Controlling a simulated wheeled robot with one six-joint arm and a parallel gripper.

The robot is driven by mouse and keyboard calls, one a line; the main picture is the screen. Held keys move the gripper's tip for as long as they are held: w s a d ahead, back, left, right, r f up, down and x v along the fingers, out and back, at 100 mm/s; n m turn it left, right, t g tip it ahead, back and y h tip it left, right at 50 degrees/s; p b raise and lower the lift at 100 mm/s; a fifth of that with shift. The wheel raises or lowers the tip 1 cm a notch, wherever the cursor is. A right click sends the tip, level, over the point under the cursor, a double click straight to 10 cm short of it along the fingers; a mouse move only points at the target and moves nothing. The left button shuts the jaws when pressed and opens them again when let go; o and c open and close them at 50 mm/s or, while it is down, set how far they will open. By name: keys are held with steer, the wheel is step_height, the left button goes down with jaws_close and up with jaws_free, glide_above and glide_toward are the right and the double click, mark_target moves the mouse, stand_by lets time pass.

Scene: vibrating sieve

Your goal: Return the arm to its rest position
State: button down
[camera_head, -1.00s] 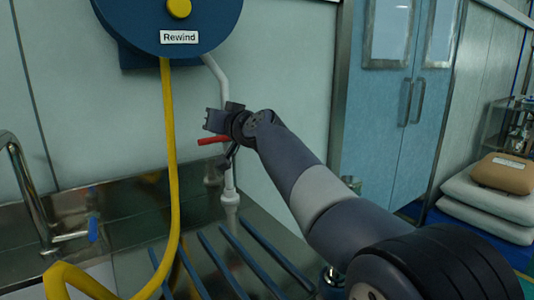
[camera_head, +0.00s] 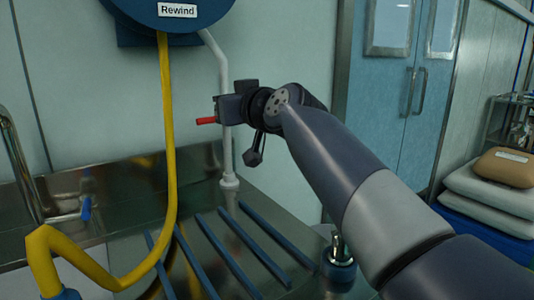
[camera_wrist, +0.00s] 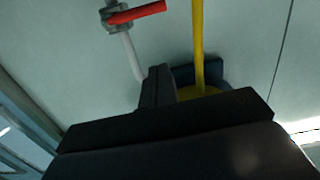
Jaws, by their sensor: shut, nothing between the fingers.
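My arm reaches in from the lower right of the head view, bent at the wrist. My gripper (camera_head: 232,106) is at its far end, in front of the pale wall and beside the white pipe (camera_head: 224,75). In the wrist view my gripper (camera_wrist: 158,85) shows as a dark block with its fingers together and nothing between them. A red valve handle (camera_head: 206,120) sticks out left of the gripper in the head view. It also shows in the wrist view (camera_wrist: 138,13), apart from the fingers. The valve body is hidden behind my gripper in the head view.
A blue reel labelled Rewind (camera_head: 205,17) hangs above, with a yellow hose (camera_head: 169,150) running down to the left. Below is a steel sink top (camera_head: 120,170) with blue bars (camera_head: 230,255). A blue door (camera_head: 390,110) and stacked sacks (camera_head: 490,195) stand right.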

steer(key=p+x, duration=0.2)
steer(key=x, duration=0.8)
steer(key=w+d+r+m+y+p, duration=0.1)
steer(key=w+d+m+p, duration=0.4)
steer(key=m+p, duration=1.2)
steer(key=shift+w+d+r+m+p, duration=0.35)
steer(key=shift+d+p, duration=1.2)
steer(key=shift+p, duration=1)
steer(key=shift+s, duration=0.1)
